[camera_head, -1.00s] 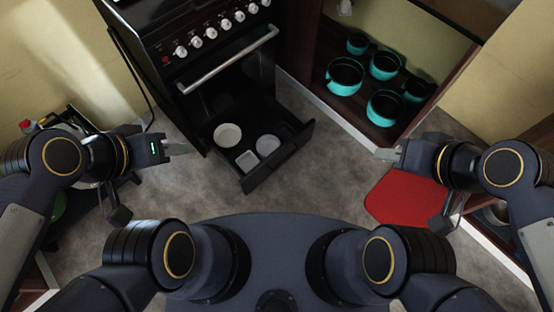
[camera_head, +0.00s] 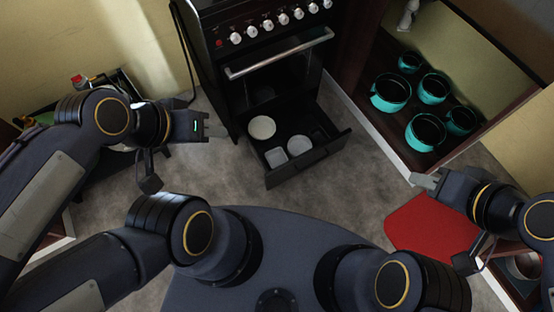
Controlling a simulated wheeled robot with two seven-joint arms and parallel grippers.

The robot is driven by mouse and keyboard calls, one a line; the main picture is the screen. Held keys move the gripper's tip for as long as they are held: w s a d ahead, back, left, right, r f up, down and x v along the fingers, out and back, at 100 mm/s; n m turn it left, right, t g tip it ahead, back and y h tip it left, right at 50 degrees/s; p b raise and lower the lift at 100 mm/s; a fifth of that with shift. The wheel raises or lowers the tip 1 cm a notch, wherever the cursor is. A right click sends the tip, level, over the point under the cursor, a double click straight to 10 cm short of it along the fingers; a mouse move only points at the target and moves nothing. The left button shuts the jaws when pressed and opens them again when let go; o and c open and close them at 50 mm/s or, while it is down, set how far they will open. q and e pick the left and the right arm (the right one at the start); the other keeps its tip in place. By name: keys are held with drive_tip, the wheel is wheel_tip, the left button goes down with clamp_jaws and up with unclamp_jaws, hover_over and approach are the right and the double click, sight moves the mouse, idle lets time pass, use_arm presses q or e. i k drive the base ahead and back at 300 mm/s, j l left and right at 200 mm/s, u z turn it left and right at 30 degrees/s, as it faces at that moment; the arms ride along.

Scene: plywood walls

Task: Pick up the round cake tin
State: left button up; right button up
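The round cake tin (camera_head: 262,127) is a pale, shallow, round tin. It lies in the open bottom drawer (camera_head: 312,156) of the black oven, toward the drawer's left back. My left gripper (camera_head: 222,131) hangs left of the drawer, apart from the tin. My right gripper (camera_head: 425,179) is well to the right, over the floor near the low cabinet, far from the tin. Neither gripper visibly holds anything. The finger gaps are too small or edge-on to judge.
The oven (camera_head: 272,60) stands behind. Several teal pots (camera_head: 391,93) sit in the right cabinet. A red mat (camera_head: 432,222) lies at right. Grey floor (camera_head: 340,195) before the drawer is clear.

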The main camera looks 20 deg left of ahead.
sight(298, 144)
drive_tip(key=i+l+u, duration=0.2)
drive_tip(key=i+l, duration=0.8)
drive_tip(key=l+u, duration=0.15)
drive_tip(key=u, duration=2.1)
